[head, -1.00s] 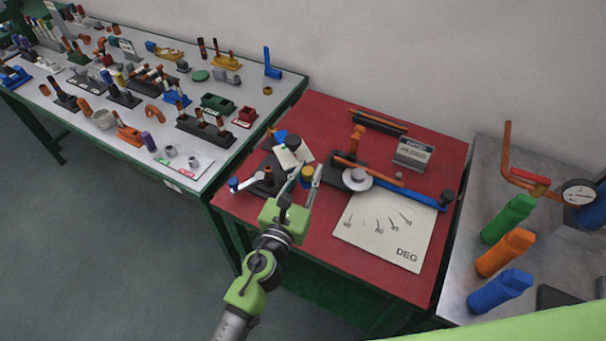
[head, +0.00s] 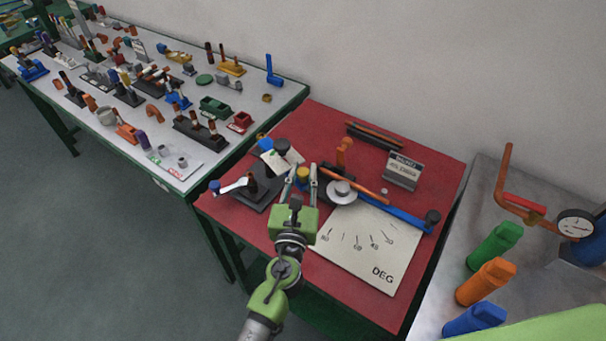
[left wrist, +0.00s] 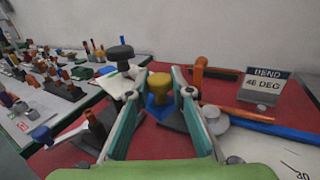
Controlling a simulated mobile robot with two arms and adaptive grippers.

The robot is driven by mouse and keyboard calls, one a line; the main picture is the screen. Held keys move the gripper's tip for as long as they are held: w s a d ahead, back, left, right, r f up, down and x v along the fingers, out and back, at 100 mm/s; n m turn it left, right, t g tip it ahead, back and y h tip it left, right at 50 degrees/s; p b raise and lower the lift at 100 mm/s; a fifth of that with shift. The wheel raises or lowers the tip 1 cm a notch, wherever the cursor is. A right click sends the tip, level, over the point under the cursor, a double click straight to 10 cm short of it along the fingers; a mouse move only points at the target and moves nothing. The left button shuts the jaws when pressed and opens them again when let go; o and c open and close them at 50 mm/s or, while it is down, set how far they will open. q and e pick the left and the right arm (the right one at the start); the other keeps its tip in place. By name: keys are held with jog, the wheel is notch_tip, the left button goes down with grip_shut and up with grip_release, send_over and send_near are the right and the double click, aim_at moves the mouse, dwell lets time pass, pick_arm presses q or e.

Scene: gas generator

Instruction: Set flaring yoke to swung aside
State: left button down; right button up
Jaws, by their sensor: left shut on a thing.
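A flaring tool with a dark base (head: 257,194) stands at the left of the red table. A yellow knob (head: 303,172), probably the flaring yoke's end, shows right of that base; in the left wrist view the knob (left wrist: 160,82) sits on a blue part (left wrist: 160,106). My left gripper (head: 302,172) reaches up to it from below, with the knob between its fingers. It is shut on the knob; the gripper also shows in the left wrist view (left wrist: 160,80). The fingers partly hide the blue part. My right gripper is not in view.
A DEG plate (head: 350,262) lies in front.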

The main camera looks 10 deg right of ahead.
pick_arm(q)
jog(key=c, duration=1.8)
grip_release()
jog(key=shift+d, duration=0.15)
jog(key=shift+w, duration=0.1)
jog(key=v, duration=1.2)
